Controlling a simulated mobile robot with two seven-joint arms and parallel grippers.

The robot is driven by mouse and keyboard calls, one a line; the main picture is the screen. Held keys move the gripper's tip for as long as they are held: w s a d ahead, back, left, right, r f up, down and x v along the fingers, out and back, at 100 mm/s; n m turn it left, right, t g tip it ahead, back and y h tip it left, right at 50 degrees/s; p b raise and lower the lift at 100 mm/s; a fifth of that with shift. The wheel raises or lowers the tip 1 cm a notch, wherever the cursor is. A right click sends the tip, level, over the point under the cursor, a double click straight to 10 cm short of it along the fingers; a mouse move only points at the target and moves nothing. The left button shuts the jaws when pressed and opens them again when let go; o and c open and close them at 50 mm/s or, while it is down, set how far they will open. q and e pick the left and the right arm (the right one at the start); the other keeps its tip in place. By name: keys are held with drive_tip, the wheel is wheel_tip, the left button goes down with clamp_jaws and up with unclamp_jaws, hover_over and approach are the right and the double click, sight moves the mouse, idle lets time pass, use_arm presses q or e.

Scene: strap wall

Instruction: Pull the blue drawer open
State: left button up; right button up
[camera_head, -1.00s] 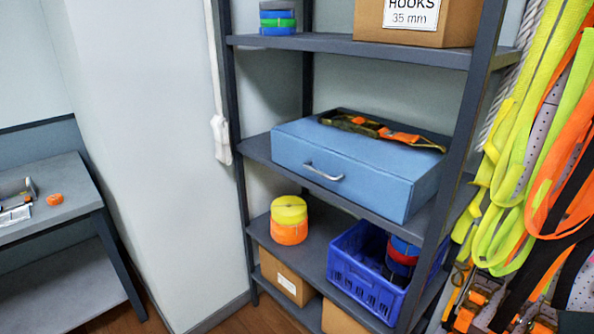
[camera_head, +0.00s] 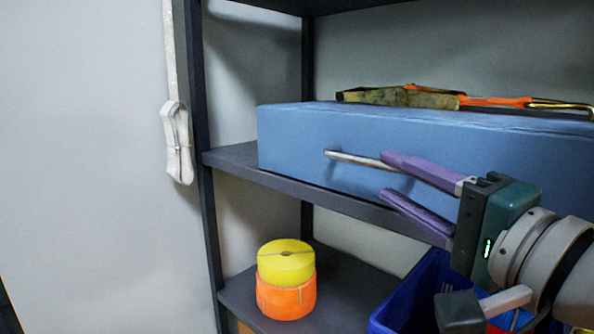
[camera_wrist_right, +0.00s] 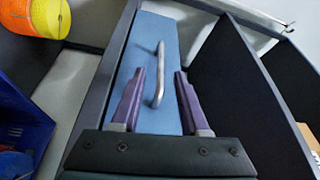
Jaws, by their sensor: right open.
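The blue drawer unit (camera_head: 300,140) sits on the grey middle shelf, and no gap shows around its front. Its silver bar handle (camera_head: 350,157) sticks out from the front face. My right gripper (camera_head: 384,176), with purple fingers, is open in front of the handle. In the head view the upper finger hides the handle's right end. In the right wrist view the handle (camera_wrist_right: 160,75) lies between the two open fingers (camera_wrist_right: 160,76), with the blue front (camera_wrist_right: 155,33) behind it. No finger clearly touches the bar. My left gripper is not in view.
Orange and olive straps (camera_head: 430,98) lie on top of the blue unit. Yellow and orange rolls (camera_head: 286,278) stand on the lower shelf, beside a blue crate (camera_head: 395,305) under my right gripper. A dark shelf post (camera_head: 196,180) stands left of the drawer.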

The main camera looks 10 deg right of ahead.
sight(360, 162)
drive_tip(key=x, duration=0.9)
drive_tip(key=shift+r, duration=0.1)
drive_tip(key=shift+s, duration=0.1)
clamp_jaws()
idle(1.1)
